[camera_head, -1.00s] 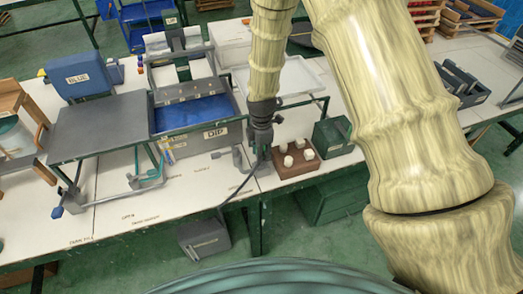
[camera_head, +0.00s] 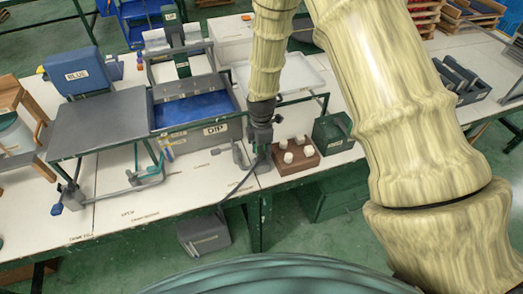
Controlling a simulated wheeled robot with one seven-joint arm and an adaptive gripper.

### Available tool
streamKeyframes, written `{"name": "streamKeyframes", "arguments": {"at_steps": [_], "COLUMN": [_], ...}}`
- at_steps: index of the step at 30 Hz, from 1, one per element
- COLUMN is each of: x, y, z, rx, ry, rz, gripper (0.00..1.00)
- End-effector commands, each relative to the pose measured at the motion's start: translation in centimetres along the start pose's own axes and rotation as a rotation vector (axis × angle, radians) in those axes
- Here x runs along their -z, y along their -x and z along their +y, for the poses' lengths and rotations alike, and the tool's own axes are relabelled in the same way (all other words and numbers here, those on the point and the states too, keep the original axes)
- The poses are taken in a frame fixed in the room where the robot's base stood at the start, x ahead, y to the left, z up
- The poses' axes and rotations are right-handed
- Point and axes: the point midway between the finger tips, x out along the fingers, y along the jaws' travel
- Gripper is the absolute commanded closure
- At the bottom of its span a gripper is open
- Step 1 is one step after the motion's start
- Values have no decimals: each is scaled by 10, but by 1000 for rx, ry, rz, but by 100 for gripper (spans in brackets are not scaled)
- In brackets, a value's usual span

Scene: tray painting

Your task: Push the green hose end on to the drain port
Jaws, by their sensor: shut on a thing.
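My gripper (camera_head: 262,152) points down at the front edge of the bench, right of the tank marked DIP (camera_head: 203,136). It is shut on the end of a dark hose (camera_head: 240,187), which runs down to a grey box below the bench edge. The hose end itself is mostly hidden by the fingers, and its green colour cannot be made out. A small grey fitting (camera_head: 238,154), seemingly the drain port, stands just left of my gripper by the tank's lower right corner. I cannot tell whether hose end and fitting touch.
A brown block with several white knobs (camera_head: 281,168) sits close right of my gripper, with a green box (camera_head: 333,134) beyond it. The grey box (camera_head: 203,236) is below the bench front. The bench front (camera_head: 130,217) is mostly clear.

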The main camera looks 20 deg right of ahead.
Motion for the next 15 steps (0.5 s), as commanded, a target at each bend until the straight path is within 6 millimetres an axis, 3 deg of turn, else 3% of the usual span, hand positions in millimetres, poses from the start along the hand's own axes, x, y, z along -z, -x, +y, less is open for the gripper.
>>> {"name": "streamKeyframes", "arguments": {"at_steps": [15], "x": [0], "y": [-8], "z": [0], "rx": [0], "ry": [1], "rz": [0], "gripper": [91]}}
